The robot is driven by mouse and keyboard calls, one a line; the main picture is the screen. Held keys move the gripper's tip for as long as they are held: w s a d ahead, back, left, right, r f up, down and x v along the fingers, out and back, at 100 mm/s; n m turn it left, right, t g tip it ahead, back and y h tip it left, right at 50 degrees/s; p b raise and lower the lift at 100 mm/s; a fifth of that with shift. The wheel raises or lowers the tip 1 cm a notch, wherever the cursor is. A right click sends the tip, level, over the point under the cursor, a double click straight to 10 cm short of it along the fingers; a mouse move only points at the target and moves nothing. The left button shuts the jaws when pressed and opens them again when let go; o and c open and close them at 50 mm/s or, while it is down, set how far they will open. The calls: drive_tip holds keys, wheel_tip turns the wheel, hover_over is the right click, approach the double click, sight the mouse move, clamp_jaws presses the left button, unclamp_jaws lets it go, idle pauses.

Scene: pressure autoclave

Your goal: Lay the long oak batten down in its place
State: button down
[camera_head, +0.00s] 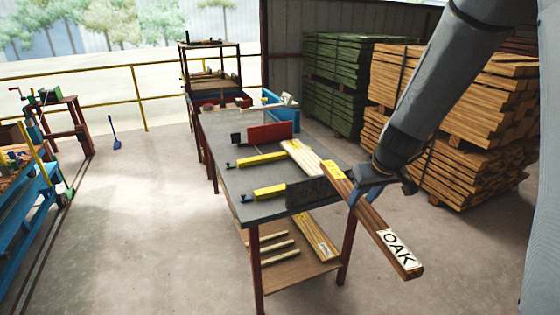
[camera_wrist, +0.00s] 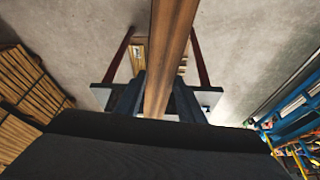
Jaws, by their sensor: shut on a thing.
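The long oak batten (camera_head: 388,238) is brown, with a white OAK label at its near end and a yellow mark near its far end. My gripper (camera_head: 358,188) is shut on it, nearer its far end. The batten slants, its labelled end reaching out past the table's right edge over the floor. In the wrist view the batten (camera_wrist: 172,45) runs between the two dark fingers of my gripper (camera_wrist: 157,100). The grey-topped table (camera_head: 225,135) lies beneath and to the left. Whether the batten touches the table cannot be told.
A pale batten (camera_head: 300,156) lies on the table. Two yellow bars (camera_head: 262,159), a red block (camera_head: 270,132) and a dark block (camera_head: 305,193) are there too. Several battens lie on the lower shelf (camera_head: 290,272).

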drive_tip(key=p+v, duration=0.2)
drive_tip(key=shift+a+r, duration=0.1)
drive_tip(key=shift+r, duration=0.4)
drive_tip(key=shift+a, duration=0.25)
drive_tip(key=s+a+f+n, duration=0.1)
drive_tip(key=a+f, duration=0.4)
drive_tip(key=a, duration=0.7)
drive_tip(key=s+a+f, duration=0.2)
drive_tip(key=a+f, duration=0.3)
drive_tip(key=a, duration=0.7)
drive_tip(key=shift+s+a+f+n+y, duration=0.2)
drive_tip(key=shift+a+f+n+y, duration=0.1)
drive_tip(key=shift+a+n, duration=0.1)
